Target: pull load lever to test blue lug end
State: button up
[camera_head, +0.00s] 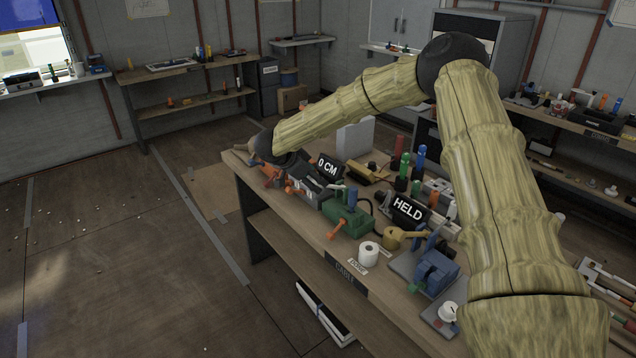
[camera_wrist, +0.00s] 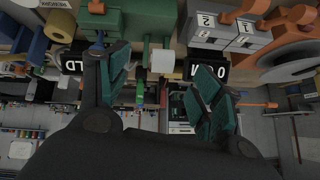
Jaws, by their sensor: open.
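My gripper (camera_head: 258,146) is at the far left end of the bench, small and partly hidden by my arm. In the wrist view my gripper (camera_wrist: 164,64) is open, its green-padded fingers apart with nothing held between them. A green box-shaped device (camera_head: 348,219) stands mid-bench with an orange handle (camera_head: 337,229) at its front and a blue upright piece (camera_head: 352,198) on top. The green device also shows at the top of the wrist view (camera_wrist: 108,20). I cannot tell for sure which handle is the load lever or which piece is the blue lug end.
Black displays read "HELD" (camera_head: 408,209) and "0 CM" (camera_head: 328,166). Red, green and blue cylinders (camera_head: 419,158) stand behind. The floor to the left is open.

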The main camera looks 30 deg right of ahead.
jog(key=v, duration=0.7)
jog(key=shift+a+r, duration=0.15)
jog(key=shift+r, duration=0.15)
